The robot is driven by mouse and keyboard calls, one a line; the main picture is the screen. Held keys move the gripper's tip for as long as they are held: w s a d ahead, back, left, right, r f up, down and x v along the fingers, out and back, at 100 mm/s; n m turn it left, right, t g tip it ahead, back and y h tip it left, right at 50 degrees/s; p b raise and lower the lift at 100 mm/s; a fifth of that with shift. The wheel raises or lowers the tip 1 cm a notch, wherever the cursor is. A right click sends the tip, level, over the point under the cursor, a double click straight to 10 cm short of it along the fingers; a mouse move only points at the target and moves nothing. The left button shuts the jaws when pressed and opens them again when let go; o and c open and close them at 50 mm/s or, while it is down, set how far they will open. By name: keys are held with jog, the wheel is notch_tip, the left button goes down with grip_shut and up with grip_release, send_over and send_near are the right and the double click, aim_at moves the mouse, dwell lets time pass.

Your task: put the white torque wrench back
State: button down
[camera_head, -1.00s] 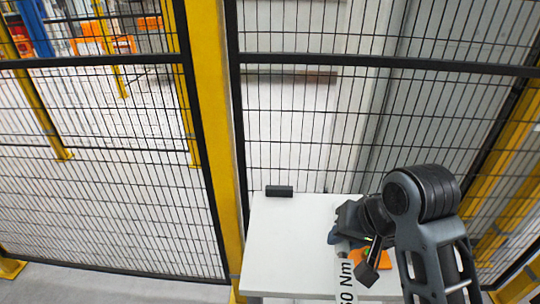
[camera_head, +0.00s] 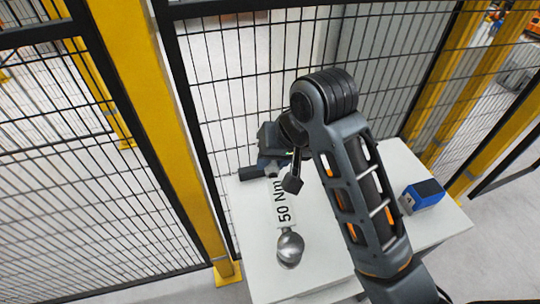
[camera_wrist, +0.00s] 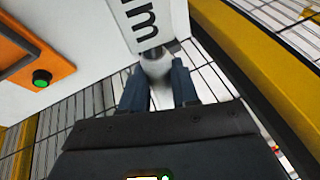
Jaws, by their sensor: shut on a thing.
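The white torque wrench (camera_head: 281,206) shows in the head view as a pale strip marked "50 Nm", with a round metallic end (camera_head: 290,248) toward the near side. It is over the white table, but I cannot tell whether it touches the top. My gripper (camera_wrist: 158,85) is shut on the wrench's pale end in the wrist view, with one finger on each side. Beyond the fingers are a dark collar and the white lettered body (camera_wrist: 137,18). In the head view my gripper is at the wrench's far end, partly hidden by my arm.
An orange panel with a green button (camera_wrist: 41,78) shows in the wrist view. Mesh fencing and yellow posts (camera_head: 150,110) stand close behind and left.

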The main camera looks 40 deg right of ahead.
jog(key=shift+f+b, duration=1.6)
jog(key=shift+f, duration=2.7)
jog(key=c, duration=0.8)
grip_release()
jog(key=shift+f, duration=0.1)
jog(key=shift+s, duration=0.1)
